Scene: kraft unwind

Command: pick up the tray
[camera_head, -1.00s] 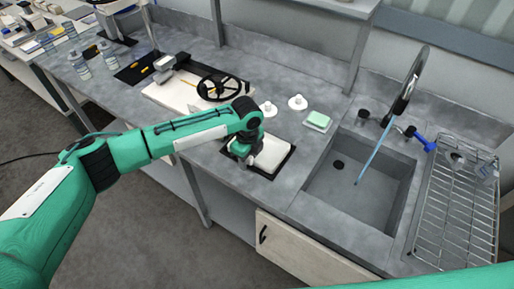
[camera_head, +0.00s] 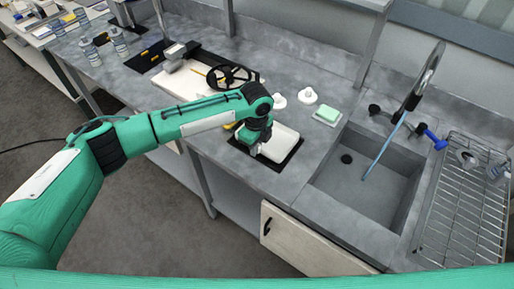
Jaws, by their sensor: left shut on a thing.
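The white tray (camera_head: 280,143) sits over a black mat (camera_head: 289,165) on the grey counter, left of the sink. My left gripper (camera_head: 254,149) points down at the tray's left edge and is shut on it. The fingertips are small here and partly hidden by the wrist. I cannot tell whether the tray is clear of the mat. My right gripper is not in view.
The sink (camera_head: 366,190) with a tall tap (camera_head: 421,80) lies to the right, beside a wire drying rack (camera_head: 462,205). A green sponge (camera_head: 327,115) and two white pieces (camera_head: 307,96) stand behind the tray. A black handwheel (camera_head: 231,78) is behind my arm.

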